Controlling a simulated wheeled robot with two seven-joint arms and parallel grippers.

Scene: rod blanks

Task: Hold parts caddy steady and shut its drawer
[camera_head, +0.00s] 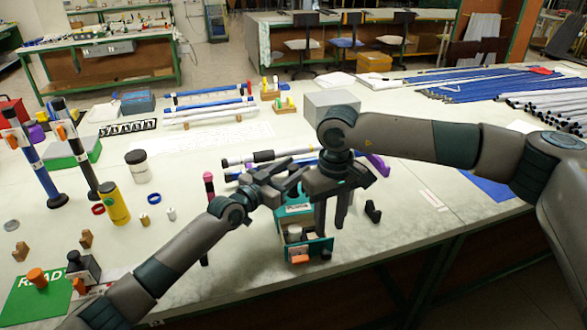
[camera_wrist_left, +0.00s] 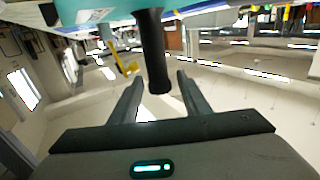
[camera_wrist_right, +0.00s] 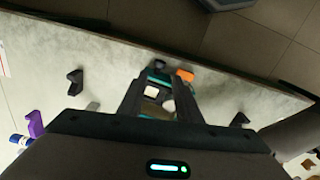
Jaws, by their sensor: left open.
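The teal parts caddy (camera_head: 292,212) stands on the table, partly hidden behind my grippers. Its drawer (camera_head: 320,248) is pulled out toward the front edge, with an orange handle (camera_head: 300,259) and pale parts inside. The drawer also shows in the right wrist view, with its orange handle (camera_wrist_right: 185,75) beyond my fingertips. My left gripper (camera_head: 297,177) is open at the caddy's top. In the left wrist view a black bar (camera_wrist_left: 153,50), apparently the caddy's handle, reaches between its fingers. My right gripper (camera_head: 331,220) points down, fingers apart, above or beside the drawer; contact is unclear.
A grey box (camera_head: 331,101) and rods (camera_head: 262,157) lie behind the caddy. A small black block (camera_head: 373,211) stands to its right. A yellow bottle (camera_head: 113,204) and upright rods are at left. The table's front edge runs close before the drawer.

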